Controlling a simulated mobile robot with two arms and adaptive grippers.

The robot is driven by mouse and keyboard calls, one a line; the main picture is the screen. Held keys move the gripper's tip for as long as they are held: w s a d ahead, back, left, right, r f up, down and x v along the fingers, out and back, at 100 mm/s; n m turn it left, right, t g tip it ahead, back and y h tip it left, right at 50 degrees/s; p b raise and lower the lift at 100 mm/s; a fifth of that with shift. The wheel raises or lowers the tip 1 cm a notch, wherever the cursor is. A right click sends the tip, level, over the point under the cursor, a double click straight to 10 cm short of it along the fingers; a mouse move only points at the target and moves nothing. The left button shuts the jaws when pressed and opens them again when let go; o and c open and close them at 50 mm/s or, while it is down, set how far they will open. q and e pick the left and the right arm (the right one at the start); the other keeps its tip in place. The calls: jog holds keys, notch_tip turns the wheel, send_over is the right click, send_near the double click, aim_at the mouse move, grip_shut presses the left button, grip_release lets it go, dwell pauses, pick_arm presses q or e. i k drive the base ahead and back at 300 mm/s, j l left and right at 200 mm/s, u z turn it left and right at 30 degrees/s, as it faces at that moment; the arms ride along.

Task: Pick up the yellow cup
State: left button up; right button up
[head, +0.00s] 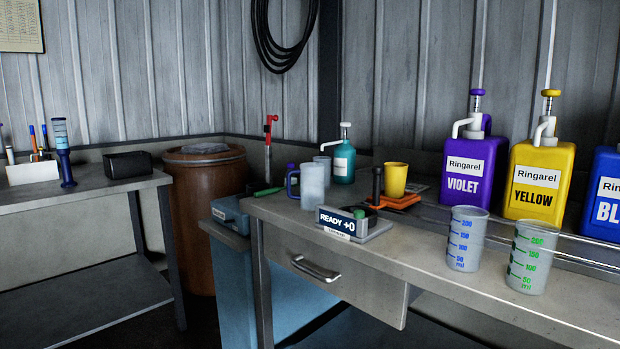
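The yellow cup (394,180) stands upright toward the back of the grey metal workbench (460,255). It is close to an orange tool or block (401,201), and I cannot tell whether it stands on it. A dark upright handle (377,186) is just left of the cup. Neither of my grippers shows in the head view.
A scale (345,225) reading "READY +0", a frosted mug (312,184) and a teal pump bottle (344,160) are left of the cup. Violet (470,178) and yellow (540,185) jugs and two measuring cups (466,238) are right. The bench's front middle is clear.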

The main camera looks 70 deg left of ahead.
aim_at(395, 173)
jog(key=u, duration=1.7)
jog(key=j+z, duration=0.25)
jog(key=z, duration=0.15)
jog(key=i+j+z, duration=0.1)
jog(key=j+z, duration=0.45)
jog(key=z, duration=0.25)
